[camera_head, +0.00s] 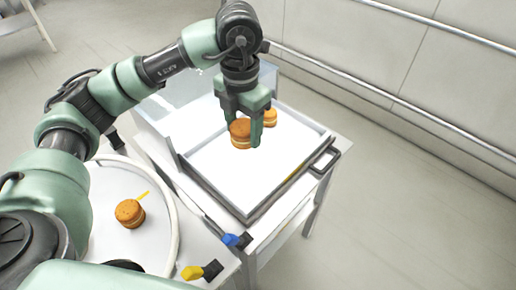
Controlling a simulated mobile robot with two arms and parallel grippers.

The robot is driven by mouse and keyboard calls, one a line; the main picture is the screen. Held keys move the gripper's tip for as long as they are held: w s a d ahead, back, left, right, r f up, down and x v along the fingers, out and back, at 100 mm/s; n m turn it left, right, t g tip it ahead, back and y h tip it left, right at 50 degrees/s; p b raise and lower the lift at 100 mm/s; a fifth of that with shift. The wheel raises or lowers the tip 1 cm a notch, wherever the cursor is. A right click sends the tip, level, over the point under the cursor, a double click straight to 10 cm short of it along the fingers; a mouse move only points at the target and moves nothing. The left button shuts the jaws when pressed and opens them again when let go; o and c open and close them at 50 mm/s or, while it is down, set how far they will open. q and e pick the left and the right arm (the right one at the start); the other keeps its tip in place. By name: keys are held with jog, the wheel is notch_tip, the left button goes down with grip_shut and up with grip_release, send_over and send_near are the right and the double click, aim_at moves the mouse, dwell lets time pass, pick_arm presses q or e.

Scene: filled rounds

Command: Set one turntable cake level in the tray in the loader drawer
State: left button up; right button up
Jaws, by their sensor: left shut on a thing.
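My left gripper (246,141) is shut on a round, orange-brown filled cake (240,133). It holds this cake in or just above the white tray (222,178); I cannot tell whether the cake touches the tray floor. The cake looks about level. A second cake (270,117) sits in the tray just behind it, partly hidden by the gripper. The tray lies in the grey-rimmed loader drawer (252,214). Another cake (130,213) sits on the white round turntable (103,191) at the lower left. My right gripper is not in view.
A drawer handle (326,160) sticks out at the right. A blue knob (236,240) and a yellow knob (192,272) stand near the front edge. A clear panel stands behind the tray's left side. The tray's front and right parts are bare.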

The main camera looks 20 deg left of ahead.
pick_arm(q)
jog(key=n, duration=0.3)
jog(key=w+n, duration=0.1)
jog(key=n, duration=0.1)
jog(key=shift+a+r, duration=0.3)
jog(key=shift+r, duration=0.05)
jog(key=n, duration=0.2)
jog(key=shift+w+a+r+n, duration=0.15)
jog(key=shift+a+r+n, duration=0.05)
jog(key=shift+n, duration=0.2)
jog(key=shift+f+n, duration=0.1)
jog(key=shift+n, duration=0.2)
jog(key=p, duration=0.1)
send_over(246, 180)
notch_tip(246, 180, down, 15)
jog(key=shift+f, duration=0.1)
notch_tip(246, 180, down, 4)
jog(key=shift+p, duration=0.45)
jog(key=shift+f, duration=0.25)
